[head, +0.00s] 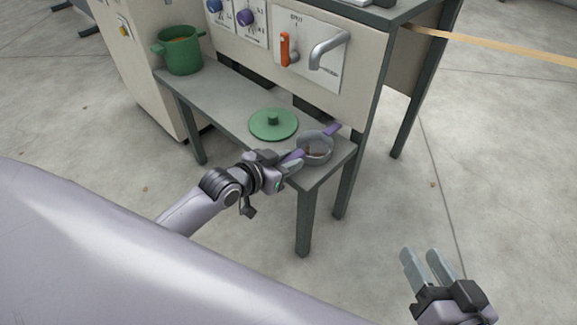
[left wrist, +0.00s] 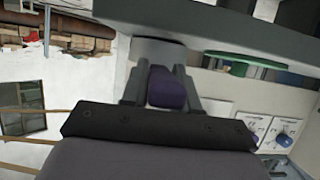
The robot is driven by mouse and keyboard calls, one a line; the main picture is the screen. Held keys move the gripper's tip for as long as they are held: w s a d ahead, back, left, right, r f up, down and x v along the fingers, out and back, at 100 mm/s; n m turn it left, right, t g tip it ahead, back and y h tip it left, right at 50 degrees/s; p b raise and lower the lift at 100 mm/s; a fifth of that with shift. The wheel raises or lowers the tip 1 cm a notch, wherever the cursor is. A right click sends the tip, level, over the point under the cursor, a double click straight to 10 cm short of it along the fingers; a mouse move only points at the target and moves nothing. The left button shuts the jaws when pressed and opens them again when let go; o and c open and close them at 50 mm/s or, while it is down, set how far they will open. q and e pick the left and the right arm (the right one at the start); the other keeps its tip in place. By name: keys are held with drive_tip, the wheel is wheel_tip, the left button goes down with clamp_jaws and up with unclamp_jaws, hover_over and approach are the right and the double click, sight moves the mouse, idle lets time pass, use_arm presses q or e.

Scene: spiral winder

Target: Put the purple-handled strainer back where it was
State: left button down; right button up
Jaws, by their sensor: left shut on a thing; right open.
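The purple-handled strainer (head: 318,150) is a grey round vessel with a purple handle on each side and something brownish inside. It is at the right end of the low grey bench; I cannot tell whether it rests on the bench or is just above it. My left gripper (head: 291,164) is shut on its near-left handle. In the left wrist view the purple handle (left wrist: 166,88) sits between the two fingers, with the grey vessel (left wrist: 157,51) beyond. My right gripper (head: 421,255) is open and empty, over the floor at lower right.
A green lid (head: 273,124) lies on the bench (head: 222,95) close to the strainer. A green pot (head: 181,51) stands at the bench's left end. Behind is a panel with knobs, an orange lever (head: 285,48) and a grey handle (head: 328,50). Floor at right is clear.

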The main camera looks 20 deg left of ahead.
use_arm(q)
drive_tip(key=shift+w+f, duration=0.15)
drive_tip(key=shift+f, duration=0.05)
drive_tip(key=shift+r, duration=0.1)
drive_tip(key=c, duration=0.8)
unclamp_jaws()
drive_tip(key=shift+c, duration=0.2)
